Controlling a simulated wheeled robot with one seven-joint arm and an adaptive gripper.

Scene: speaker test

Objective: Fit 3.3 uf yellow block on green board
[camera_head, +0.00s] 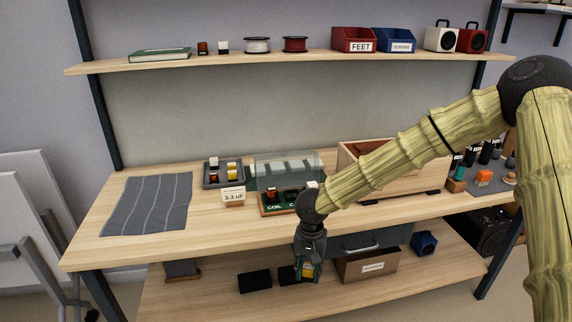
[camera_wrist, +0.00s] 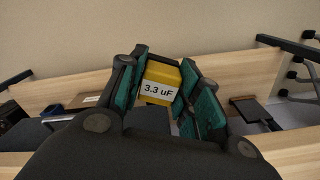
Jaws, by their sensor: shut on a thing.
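My gripper (camera_head: 307,268) is shut on a yellow block (camera_wrist: 161,80) with a white label reading "3.3 uF". The block sits between the teal finger pads in the wrist view. In the head view the gripper hangs down in front of the table's front edge, below the tabletop, and the yellow block (camera_head: 309,270) shows small between its fingers. The green board (camera_head: 285,201) lies on the table in a wooden frame, behind and above the gripper; it bears a part at its left and the marking "COIL". My arm hides part of the board's right side.
A grey tray (camera_head: 211,184) holds small blocks, one of them yellow, behind a "3.3 uF" card (camera_head: 233,196). A wooden crate (camera_head: 346,164) stands right of the board. A grey mat (camera_head: 147,205) lies at left. The lower shelf (camera_head: 205,302) holds black boxes.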

